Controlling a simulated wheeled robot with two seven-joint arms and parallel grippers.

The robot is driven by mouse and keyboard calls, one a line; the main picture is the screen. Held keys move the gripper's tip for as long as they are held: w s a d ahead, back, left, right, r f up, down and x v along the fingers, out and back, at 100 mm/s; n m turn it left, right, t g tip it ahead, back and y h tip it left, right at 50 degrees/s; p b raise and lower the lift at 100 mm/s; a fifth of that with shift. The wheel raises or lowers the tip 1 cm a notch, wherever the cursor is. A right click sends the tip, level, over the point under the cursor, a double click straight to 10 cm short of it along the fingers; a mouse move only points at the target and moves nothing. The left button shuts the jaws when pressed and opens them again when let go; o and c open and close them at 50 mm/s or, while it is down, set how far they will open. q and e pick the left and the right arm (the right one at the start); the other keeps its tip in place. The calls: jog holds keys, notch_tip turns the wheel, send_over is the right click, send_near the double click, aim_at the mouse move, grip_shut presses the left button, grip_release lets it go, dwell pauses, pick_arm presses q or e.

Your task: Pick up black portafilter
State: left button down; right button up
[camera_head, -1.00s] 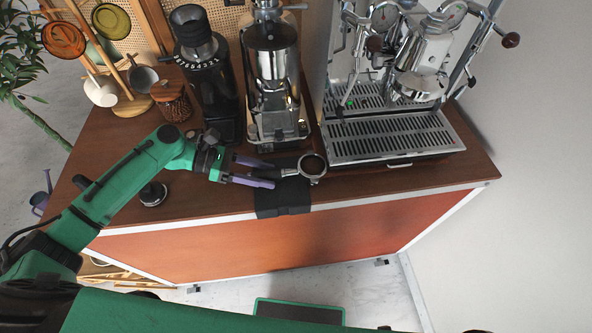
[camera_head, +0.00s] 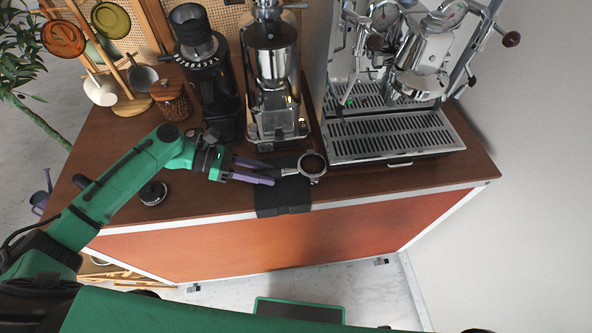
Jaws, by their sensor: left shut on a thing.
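The black portafilter (camera_head: 312,164) has a round metal basket with dark coffee in it and a black handle pointing left. It is at the front edge of the counter, by a black mat (camera_head: 284,196) that hangs over the edge. My left gripper (camera_head: 268,174) reaches in from the left with its purple fingers shut on the portafilter's handle. The fingers hide part of the handle. I cannot tell whether the portafilter is clear of the mat. My right gripper is not in view.
A chrome espresso machine (camera_head: 398,140) stands to the right with its drip tray near the portafilter. A silver grinder (camera_head: 274,80) and a black grinder (camera_head: 208,80) stand behind. A tamper (camera_head: 153,193) sits left, beside my arm. The counter's front right (camera_head: 400,185) is clear.

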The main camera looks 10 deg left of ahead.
pick_arm(q)
jog(key=shift+r, duration=0.1)
dwell(0.7)
jog(key=shift+r+b, duration=0.25)
jog(key=shift+b, duration=0.1)
jog(key=s+d+p, duration=0.3)
jog(key=s+d, duration=0.1)
jog(key=s, duration=1.3)
jog(key=w+a+r+t+p, duration=0.1)
jog(key=w+a+r+p, duration=0.3)
jog(key=w+a, duration=0.3)
jog(key=w+a+r+p, duration=0.4)
jog(key=w, duration=0.5)
jog(key=shift+n, duration=0.4)
jog(key=f+b, duration=0.2)
jog(key=b, duration=0.1)
jog(key=f+b, duration=0.2)
jog(key=b, duration=0.1)
jog(key=f+b, duration=0.3)
jog(key=shift+s+f, duration=0.1)
jog(key=shift+s, duration=0.2)
